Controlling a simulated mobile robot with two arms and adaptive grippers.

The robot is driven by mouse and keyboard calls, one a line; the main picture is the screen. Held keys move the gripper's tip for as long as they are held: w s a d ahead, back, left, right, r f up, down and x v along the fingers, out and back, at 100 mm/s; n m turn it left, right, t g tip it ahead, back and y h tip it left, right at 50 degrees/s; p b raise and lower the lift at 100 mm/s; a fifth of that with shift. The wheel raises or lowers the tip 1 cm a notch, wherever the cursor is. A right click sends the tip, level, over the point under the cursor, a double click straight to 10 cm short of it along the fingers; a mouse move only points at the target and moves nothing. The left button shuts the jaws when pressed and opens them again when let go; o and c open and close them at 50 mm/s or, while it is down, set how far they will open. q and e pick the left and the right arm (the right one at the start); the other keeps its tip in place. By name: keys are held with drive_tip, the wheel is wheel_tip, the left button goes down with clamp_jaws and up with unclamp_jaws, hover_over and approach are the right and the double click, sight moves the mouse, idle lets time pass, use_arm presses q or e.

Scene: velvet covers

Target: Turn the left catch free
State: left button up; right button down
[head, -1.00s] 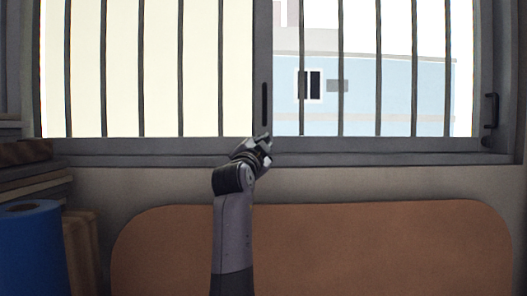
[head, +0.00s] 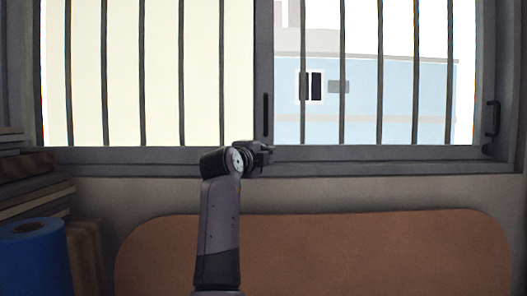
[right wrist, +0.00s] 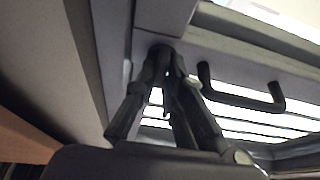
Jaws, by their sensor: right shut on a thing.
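My right gripper (head: 268,152) is at the lower window frame, just below the middle upright. In the right wrist view its fingers close together at the frame (right wrist: 163,58), with their tips on a small dark piece, seemingly the left catch. The fingers hide most of it, so its turn angle cannot be told. A black bar handle (right wrist: 240,98) stands beside the fingertips, apart from them; in the head view a dark upright handle (head: 265,115) shows on the middle upright. My left gripper is not in view.
A second black handle (head: 493,118) is at the window's right side. Upright bars (head: 184,75) cross the window. A brown rounded panel (head: 320,250) stands below the sill. A blue roll (head: 35,262) and stacked boards (head: 30,195) are at the left.

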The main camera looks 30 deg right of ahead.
idle(0.6)
drive_tip(key=c, duration=1.7)
unclamp_jaws()
drive_tip(key=v, duration=0.7)
drive_tip(key=shift+s+a, duration=0.2)
drive_tip(key=shift+f, duration=0.1)
